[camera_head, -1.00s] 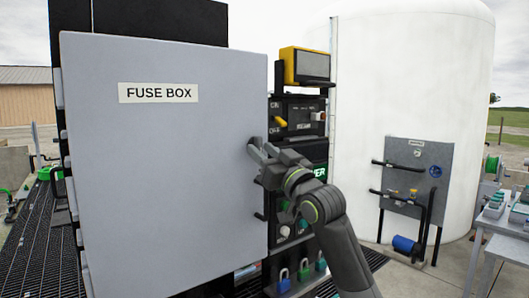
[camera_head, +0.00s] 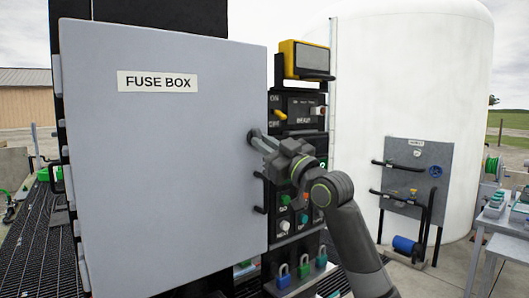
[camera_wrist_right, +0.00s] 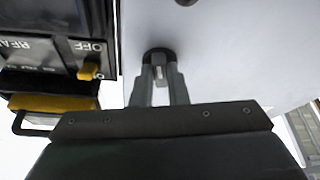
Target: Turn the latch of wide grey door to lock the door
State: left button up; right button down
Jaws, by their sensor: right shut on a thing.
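The wide grey door (camera_head: 165,190) carries a FUSE BOX label and fills the left half of the head view. It looks flush across the cabinet front. Its latch (camera_head: 252,136) is a small dark knob near the right edge. In the right wrist view the latch (camera_wrist_right: 158,55) is a round dark base with a lighter piece between the fingers. My right gripper (camera_head: 256,140) is shut on the latch; its fingers also show in the right wrist view (camera_wrist_right: 159,75). A dark door handle (camera_head: 260,192) sits lower on the same edge. My left gripper is not in view.
A black control panel (camera_head: 299,110) with a yellow switch and buttons stands close to the right of the door. A yellow-framed box (camera_head: 306,61) sits above it. Several padlocks (camera_head: 304,267) hang below. A white tank (camera_head: 410,80) stands behind.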

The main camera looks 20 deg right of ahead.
jog(key=n+g+b, duration=0.1)
jog(key=n, duration=0.1)
jog(key=n+y+b, duration=0.1)
jog(key=n, duration=0.2)
jog(key=shift+d+g+y, duration=0.2)
jog(key=shift+g+y, duration=0.1)
jog(key=shift+g, duration=0.1)
jog(key=n+g, duration=0.1)
jog(key=n, duration=0.1)
jog(key=shift+d+r+n+y, duration=0.1)
jog(key=shift+r+n+y, duration=0.05)
jog(key=shift+n+y, duration=0.2)
jog(key=shift+w+r+n+g, duration=0.1)
jog(key=shift+n+g, duration=0.4)
jog(key=shift+n, duration=0.55)
jog(key=n, duration=0.1)
jog(key=n+g, duration=0.1)
jog(key=n, duration=0.2)
jog(key=shift+d+r+g+p, duration=0.1)
jog(key=shift+r+g+p, duration=0.15)
jog(key=shift+g+p, duration=0.05)
pick_arm(q)
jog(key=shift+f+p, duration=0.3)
jog(key=shift+p, duration=0.4)
pick_arm(e)
jog(key=shift+r+n+g, duration=0.1)
jog(key=shift+n+g, duration=0.5)
jog(key=shift+n, duration=1.3)
